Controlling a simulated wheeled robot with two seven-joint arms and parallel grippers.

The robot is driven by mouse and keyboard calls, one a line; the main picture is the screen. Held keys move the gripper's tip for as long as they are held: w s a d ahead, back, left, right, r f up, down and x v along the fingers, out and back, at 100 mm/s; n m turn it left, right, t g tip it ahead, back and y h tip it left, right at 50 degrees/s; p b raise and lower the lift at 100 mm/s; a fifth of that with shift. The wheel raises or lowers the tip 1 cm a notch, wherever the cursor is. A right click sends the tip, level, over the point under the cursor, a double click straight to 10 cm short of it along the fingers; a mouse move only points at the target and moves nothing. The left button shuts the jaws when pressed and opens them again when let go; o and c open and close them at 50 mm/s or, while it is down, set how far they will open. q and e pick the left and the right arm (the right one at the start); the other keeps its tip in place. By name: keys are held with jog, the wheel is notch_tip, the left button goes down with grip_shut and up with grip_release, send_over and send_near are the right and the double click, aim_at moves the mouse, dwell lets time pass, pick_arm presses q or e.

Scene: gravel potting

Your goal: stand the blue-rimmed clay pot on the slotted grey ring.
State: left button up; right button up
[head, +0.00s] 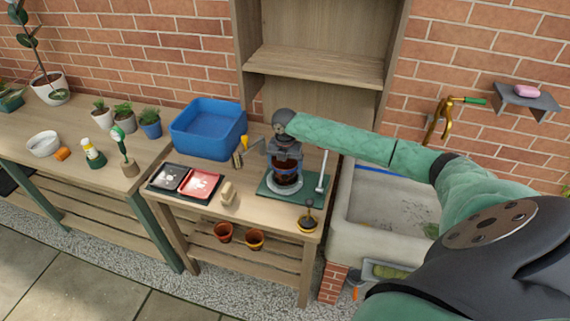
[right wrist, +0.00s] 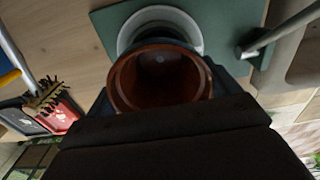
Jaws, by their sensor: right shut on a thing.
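My right gripper (head: 287,152) is shut on a reddish-brown clay pot (head: 286,172), which is upright at the green stand on the small table. The right wrist view looks into the pot (right wrist: 158,78), which appears empty with a small pale spot at its bottom; I cannot make out a blue rim there. The pale grey ring (head: 285,191) lies on the green base, below the pot. In the right wrist view the ring (right wrist: 160,15) shows beyond the pot, partly hidden by it. I cannot tell whether the pot touches it. My left gripper is out of view.
The green base (head: 263,188) carries a metal post (head: 323,172) right of the pot. Left are a tray with black and red parts (head: 199,184), a brush (head: 228,193) and a blue bin (head: 207,128). A small dark pot (head: 307,220) stands in front. Two clay pots (head: 223,232) are below.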

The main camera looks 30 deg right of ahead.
jog(key=o, duration=1)
jog(key=shift+r, duration=0.25)
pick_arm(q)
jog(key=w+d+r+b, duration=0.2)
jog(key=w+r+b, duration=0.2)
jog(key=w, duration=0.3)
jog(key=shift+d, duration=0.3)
pick_arm(e)
jog(key=shift+r, duration=5.85)
